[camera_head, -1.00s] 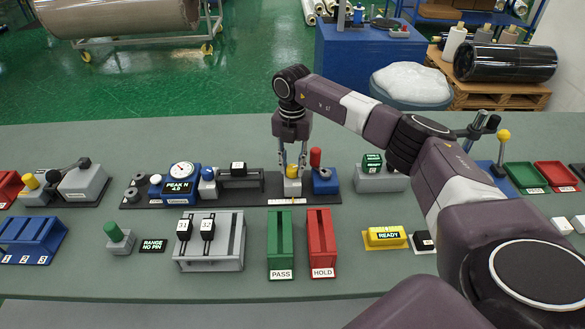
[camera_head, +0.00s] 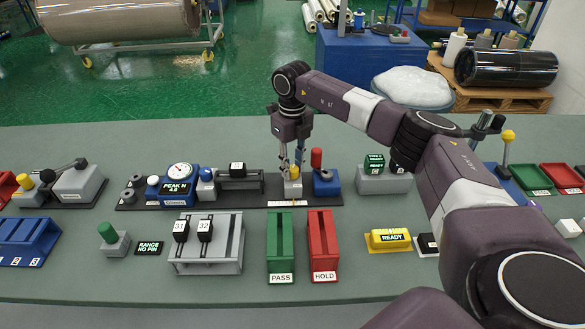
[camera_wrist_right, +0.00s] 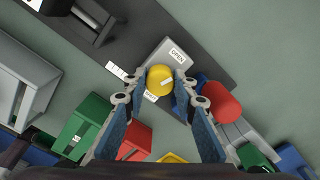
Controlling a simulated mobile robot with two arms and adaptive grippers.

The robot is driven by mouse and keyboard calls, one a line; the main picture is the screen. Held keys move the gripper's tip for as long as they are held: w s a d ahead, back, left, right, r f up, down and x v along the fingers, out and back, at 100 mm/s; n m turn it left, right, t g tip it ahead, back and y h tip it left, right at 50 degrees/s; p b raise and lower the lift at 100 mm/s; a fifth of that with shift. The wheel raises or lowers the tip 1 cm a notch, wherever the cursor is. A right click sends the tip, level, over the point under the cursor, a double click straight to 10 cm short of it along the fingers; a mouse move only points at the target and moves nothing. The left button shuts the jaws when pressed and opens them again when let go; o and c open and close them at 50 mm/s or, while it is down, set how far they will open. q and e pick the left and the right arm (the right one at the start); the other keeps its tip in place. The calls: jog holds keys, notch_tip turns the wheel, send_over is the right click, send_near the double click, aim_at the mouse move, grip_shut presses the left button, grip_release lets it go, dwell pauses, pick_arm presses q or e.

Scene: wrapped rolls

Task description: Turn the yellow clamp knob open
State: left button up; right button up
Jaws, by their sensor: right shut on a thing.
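The yellow clamp knob (camera_head: 294,173) sits on a small light grey block (camera_head: 292,188) on the dark strip at the middle of the bench. In the right wrist view the knob (camera_wrist_right: 160,77) carries a white pointer mark, and the block beside it bears an OPEN label (camera_wrist_right: 178,55). A second label below the knob is partly hidden. My right gripper (camera_head: 291,167) points down over the knob, one finger on each side, shut on it. It also shows in the right wrist view (camera_wrist_right: 160,86). My left gripper is out of view.
A red-topped lever (camera_head: 316,158) on a blue block (camera_head: 326,182) stands close right of the knob. A grey clamp rail (camera_head: 240,182) and a blue PEAK N gauge (camera_head: 180,180) stand left. Green PASS (camera_head: 281,245) and red HOLD (camera_head: 322,245) trays lie in front.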

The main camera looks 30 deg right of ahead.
aim_at(292, 168)
jog(key=shift+n+b, duration=0.3)
jog(key=shift+n, duration=1.7)
jog(key=o, duration=1.2)
jog(key=shift+c, duration=0.2)
jog(key=shift+r, duration=0.1)
notch_tip(292, 168, up, 12)
